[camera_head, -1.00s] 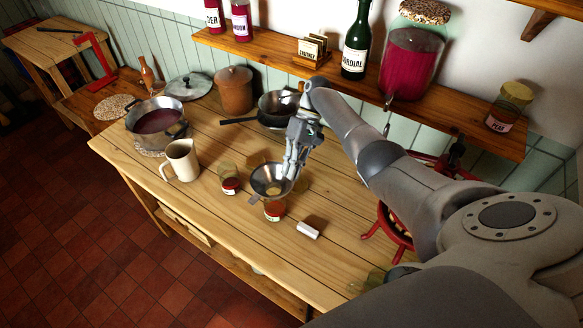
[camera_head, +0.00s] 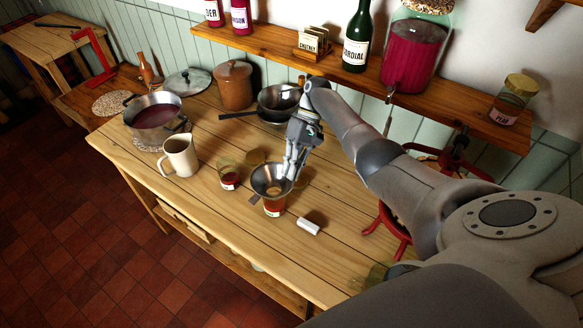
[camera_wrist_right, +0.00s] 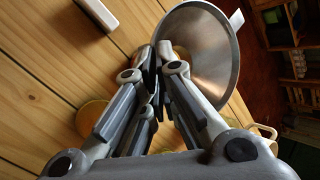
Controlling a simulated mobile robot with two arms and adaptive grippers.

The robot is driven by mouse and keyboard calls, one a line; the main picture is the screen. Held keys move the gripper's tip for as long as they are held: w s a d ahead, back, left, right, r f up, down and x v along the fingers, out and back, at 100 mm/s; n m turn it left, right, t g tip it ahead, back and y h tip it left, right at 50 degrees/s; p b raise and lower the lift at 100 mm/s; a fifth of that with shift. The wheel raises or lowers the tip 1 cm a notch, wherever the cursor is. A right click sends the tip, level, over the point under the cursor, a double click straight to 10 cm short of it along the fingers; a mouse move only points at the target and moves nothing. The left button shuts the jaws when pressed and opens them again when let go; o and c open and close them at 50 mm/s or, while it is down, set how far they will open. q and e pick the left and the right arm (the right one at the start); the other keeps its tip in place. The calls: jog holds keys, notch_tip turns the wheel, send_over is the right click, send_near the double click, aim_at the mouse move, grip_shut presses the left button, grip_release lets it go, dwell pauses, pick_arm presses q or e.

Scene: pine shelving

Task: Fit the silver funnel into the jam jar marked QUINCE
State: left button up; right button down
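The silver funnel (camera_head: 262,176) is over a small jar of orange-red contents (camera_head: 273,208) on the pine worktop. Its wide mouth faces up, and its spout is hidden, so I cannot tell whether it is inside the jar. The jar's label is too small to read. My right gripper (camera_head: 289,174) has its fingers closed together on the funnel's rim at the back right. In the right wrist view the fingertips (camera_wrist_right: 158,58) meet at the rim of the funnel (camera_wrist_right: 205,50). My left gripper is not in view.
A second small jar with dark red contents (camera_head: 229,178) stands just left. A cream jug (camera_head: 180,157), a pot (camera_head: 153,117) and pans (camera_head: 277,103) stand farther left and back. A white block (camera_head: 308,227) lies right of the funnel. A red-legged device (camera_head: 396,232) stands at right.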

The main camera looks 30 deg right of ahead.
jog(key=c, duration=2.2)
grip_release()
jog(key=shift+f, duration=0.1)
jog(key=o, duration=0.6)
jog(key=shift+o, duration=0.2)
jog(key=v, duration=0.7)
jog(key=shift+r, duration=0.25)
jog(key=shift+w+d, duration=0.1)
jog(key=shift+d, duration=0.05)
